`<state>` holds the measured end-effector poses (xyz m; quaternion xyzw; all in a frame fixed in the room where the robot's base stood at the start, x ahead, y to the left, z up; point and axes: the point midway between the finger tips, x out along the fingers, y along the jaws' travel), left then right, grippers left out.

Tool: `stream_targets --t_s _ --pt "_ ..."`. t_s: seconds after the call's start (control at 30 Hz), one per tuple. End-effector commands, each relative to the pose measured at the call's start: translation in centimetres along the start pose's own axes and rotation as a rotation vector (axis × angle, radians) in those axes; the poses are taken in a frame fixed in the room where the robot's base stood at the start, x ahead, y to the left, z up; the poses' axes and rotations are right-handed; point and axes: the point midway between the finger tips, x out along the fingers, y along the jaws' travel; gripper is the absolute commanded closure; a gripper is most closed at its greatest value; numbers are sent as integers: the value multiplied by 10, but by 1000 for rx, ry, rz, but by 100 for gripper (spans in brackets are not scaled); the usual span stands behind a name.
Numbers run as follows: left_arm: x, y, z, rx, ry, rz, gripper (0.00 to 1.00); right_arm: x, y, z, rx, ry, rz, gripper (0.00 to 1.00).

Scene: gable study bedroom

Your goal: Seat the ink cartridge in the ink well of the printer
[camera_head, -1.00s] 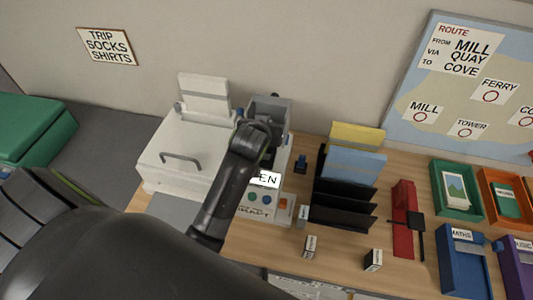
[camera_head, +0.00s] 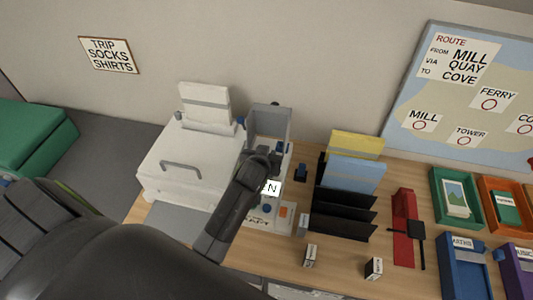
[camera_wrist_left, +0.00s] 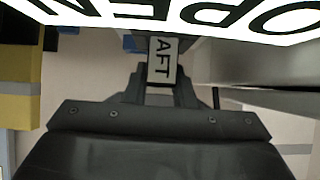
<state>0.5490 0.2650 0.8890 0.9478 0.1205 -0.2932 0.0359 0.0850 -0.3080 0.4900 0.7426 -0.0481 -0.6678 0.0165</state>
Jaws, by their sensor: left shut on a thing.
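The white printer (camera_head: 185,160) stands at the left of the desk, with a grey open section (camera_head: 269,122) at its right side. My left gripper (camera_head: 264,158) is over the front of that section. In the left wrist view the gripper (camera_wrist_left: 160,88) is shut on a small block labelled AFT (camera_wrist_left: 162,60), seemingly the ink cartridge. In the head view the gripper hides the block, and I cannot tell whether it touches the printer. The ink well is not clearly visible behind the gripper. My right gripper is not in view.
An OPEN sign (camera_head: 272,188), partly covered by my arm, stands above the printer's button panel (camera_head: 284,212). A black file rack (camera_head: 342,213) stands to the right. Two small labelled blocks (camera_head: 310,255) (camera_head: 374,267) lie on the front desk. A red object (camera_head: 404,225) lies farther right.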

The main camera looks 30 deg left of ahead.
Motion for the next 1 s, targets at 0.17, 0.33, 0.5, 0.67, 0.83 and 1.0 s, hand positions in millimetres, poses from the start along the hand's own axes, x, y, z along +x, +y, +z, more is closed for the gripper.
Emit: stream_targets --t_s 0.17,0.33,0.5,0.67,0.83,1.0 --pt "0 0 1 0 -1 0 57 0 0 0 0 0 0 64" --pt "0 0 1 0 -1 0 55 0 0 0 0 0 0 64" --pt "-1 0 -2 0 -1 0 55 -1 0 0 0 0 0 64" --pt "-12 0 -4 0 -2 0 55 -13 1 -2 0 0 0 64" --pt "-35 0 -6 -1 -3 -1 55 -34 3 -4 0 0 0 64" --pt "-58 0 -6 -2 -3 0 55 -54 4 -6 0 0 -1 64"
